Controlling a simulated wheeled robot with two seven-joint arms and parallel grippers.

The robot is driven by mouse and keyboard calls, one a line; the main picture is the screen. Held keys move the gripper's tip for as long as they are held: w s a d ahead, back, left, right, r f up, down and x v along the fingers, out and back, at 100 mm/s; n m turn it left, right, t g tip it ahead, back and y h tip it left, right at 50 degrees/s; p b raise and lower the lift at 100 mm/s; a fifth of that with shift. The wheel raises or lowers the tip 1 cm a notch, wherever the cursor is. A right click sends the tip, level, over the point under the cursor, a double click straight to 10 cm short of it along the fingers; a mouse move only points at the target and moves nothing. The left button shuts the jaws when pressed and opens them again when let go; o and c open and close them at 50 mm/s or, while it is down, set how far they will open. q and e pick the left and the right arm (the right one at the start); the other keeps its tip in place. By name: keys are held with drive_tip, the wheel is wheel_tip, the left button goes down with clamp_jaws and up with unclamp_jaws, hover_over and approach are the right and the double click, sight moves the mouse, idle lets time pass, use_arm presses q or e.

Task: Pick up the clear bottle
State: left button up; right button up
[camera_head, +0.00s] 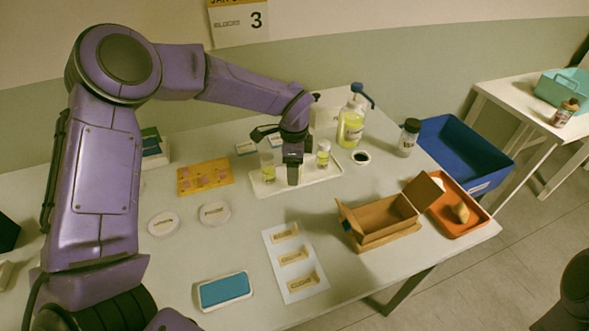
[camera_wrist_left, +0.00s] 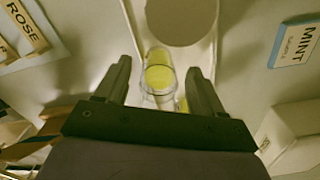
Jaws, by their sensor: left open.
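Two small clear bottles with yellow liquid stand on a white tray (camera_head: 315,182) in the head view, a left one (camera_head: 268,170) and a right one (camera_head: 323,154). My left gripper (camera_head: 292,174) points down over the tray between them, hiding part of it. In the left wrist view a clear bottle (camera_wrist_left: 158,77) with yellow content shows in the gap between the fingers of the open left gripper (camera_wrist_left: 161,72), with space on both sides. I cannot tell which of the two bottles this is. My right gripper is not in view.
A pump bottle (camera_head: 351,127) and a dark-capped jar (camera_head: 408,138) stand right of the tray. A cardboard box (camera_head: 385,222), an orange tray (camera_head: 475,222) and a blue bin (camera_head: 460,152) lie further right. A MINT card (camera_wrist_left: 295,42) is near the tray.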

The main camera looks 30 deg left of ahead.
use_arm(q)
drive_tip(key=shift+r, duration=0.1)
drive_tip(key=c, duration=1.1)
drive_tip(key=shift+c, duration=0.2)
drive_tip(key=shift+r, duration=0.25)
wheel_tip(320, 180, up, 2)
drive_tip(key=shift+r+b, duration=0.2)
drive_tip(key=shift+b, duration=0.2)
drive_tip(key=s+d+r+b, duration=0.2)
drive_tip(key=s+r+b, duration=0.1)
drive_tip(key=s+r, duration=0.7)
drive_tip(key=s, duration=0.3)
drive_tip(key=shift+s+d, duration=0.3)
drive_tip(key=shift+s, duration=0.1)
drive_tip(key=shift+s, duration=0.1)
